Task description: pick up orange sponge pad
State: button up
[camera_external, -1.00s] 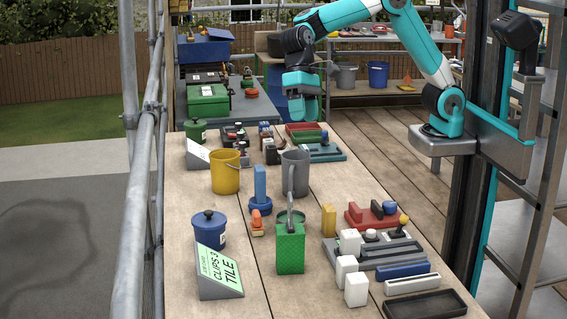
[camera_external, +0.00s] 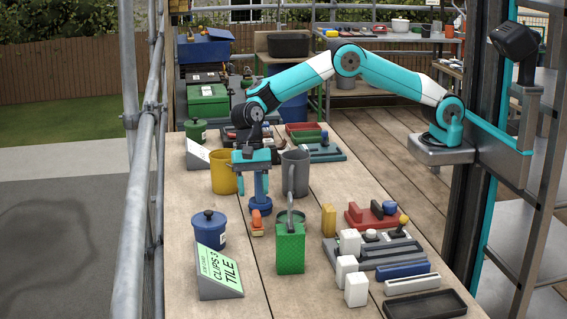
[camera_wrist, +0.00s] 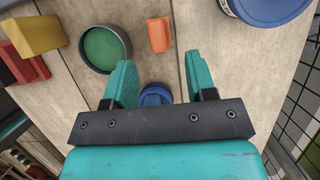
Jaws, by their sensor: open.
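The orange sponge pad (camera_external: 257,222) is a small orange block with a paler base, lying on the wooden bench. It also shows in the wrist view (camera_wrist: 159,34), ahead of the fingers and apart from them. My gripper (camera_external: 256,188) is open and empty above the bench, around the upright handle of the blue round-based tool (camera_external: 261,207), behind the pad. In the wrist view, part of the blue tool (camera_wrist: 156,96) shows between the fingers; whether they touch it I cannot tell.
The green container (camera_external: 290,248) stands close to the pad's right. The blue tub (camera_external: 209,231) and sign (camera_external: 220,275) are left. The yellow bucket (camera_external: 222,178) and grey can (camera_external: 294,175) flank my gripper. The bench front has some free room.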

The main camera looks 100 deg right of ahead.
aim_at(256, 212)
jog(key=p+x, duration=0.1)
jog(key=x, duration=0.5)
jog(key=shift+s+a+f, duration=0.15)
jog(key=shift+a+f, duration=0.1)
grip_shut()
